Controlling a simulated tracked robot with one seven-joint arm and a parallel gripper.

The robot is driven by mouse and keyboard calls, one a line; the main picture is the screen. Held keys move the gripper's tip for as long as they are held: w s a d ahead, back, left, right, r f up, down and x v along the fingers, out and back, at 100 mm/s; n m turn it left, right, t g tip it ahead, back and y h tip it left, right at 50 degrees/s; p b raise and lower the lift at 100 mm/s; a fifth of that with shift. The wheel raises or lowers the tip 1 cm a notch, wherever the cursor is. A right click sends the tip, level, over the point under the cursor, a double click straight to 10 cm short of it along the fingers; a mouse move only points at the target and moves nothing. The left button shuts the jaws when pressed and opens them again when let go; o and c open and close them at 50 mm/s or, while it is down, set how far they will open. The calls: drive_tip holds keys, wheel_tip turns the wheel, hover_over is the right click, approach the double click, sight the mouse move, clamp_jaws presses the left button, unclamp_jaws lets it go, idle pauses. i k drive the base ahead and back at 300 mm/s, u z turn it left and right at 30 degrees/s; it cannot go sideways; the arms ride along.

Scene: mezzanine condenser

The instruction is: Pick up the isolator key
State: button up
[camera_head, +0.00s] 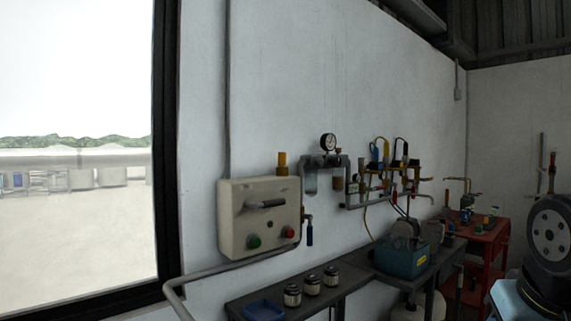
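I cannot pick out an isolator key with certainty. A beige control box (238,219) is fixed to the white wall left of centre. It has a dark horizontal handle (266,204) on its front, a green button (254,241) and a red button (289,232). A yellow-orange fitting (282,162) stands upright on its top. A small blue-handled part (309,233) hangs at its right side. My gripper's fingers do not show; only a part that looks like my arm is at the right edge.
A dark bench (333,291) along the wall holds a blue tray (262,310) and several small jars (312,286). A teal toolbox (402,260) stands further right, before a red workbench (487,240). Pipes with a gauge (328,142) run along the wall. A grey rail (215,270) crosses below the box.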

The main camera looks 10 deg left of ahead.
sight(281, 156)
drive_tip(key=z, duration=1.55)
drive_tip(key=i, duration=1.75)
drive_tip(key=u, duration=1.45)
drive_tip(key=i, duration=0.15)
drive_tip(key=u, duration=1.75)
